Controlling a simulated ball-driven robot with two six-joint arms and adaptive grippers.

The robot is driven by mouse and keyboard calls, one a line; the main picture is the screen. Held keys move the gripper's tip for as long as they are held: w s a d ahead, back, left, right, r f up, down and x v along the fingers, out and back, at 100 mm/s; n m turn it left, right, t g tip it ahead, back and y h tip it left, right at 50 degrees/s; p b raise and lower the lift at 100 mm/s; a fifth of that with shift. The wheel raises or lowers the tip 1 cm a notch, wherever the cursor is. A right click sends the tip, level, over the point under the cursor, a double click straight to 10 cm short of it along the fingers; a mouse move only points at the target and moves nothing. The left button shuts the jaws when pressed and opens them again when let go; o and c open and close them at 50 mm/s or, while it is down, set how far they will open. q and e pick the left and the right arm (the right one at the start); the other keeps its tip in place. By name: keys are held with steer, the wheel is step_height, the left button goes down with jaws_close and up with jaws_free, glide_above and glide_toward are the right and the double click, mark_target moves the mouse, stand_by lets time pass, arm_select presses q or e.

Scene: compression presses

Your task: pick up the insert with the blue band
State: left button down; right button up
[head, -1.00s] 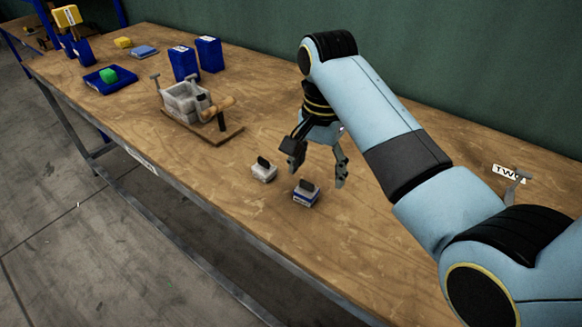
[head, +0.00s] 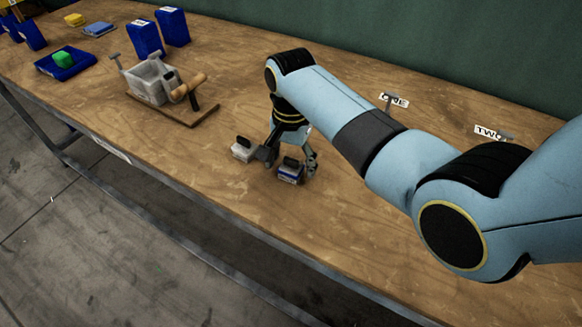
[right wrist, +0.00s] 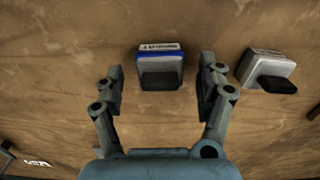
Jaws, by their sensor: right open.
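The insert with the blue band (head: 290,174) sits upright on the wooden bench, a pale block with a dark grip on top. It also shows in the right wrist view (right wrist: 160,68), between and just beyond my open fingers. My right gripper (head: 288,163) is open and low over this insert, one finger on each side; it also shows in the right wrist view (right wrist: 161,88). I cannot tell whether a finger touches the insert. A second insert (head: 243,151) without a blue band stands to the left, outside the fingers. My left gripper is out of view.
A press with a grey box (head: 149,80) stands on a wooden board to the left. Labels ONE (head: 393,100) and TWO (head: 492,133) lie at the right. The bench front is clear.

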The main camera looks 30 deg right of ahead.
steer(key=shift+f, duration=0.75)
steer(key=c, duration=1.3)
steer(key=shift+c, duration=0.4)
steer(key=shift+r, duration=0.1)
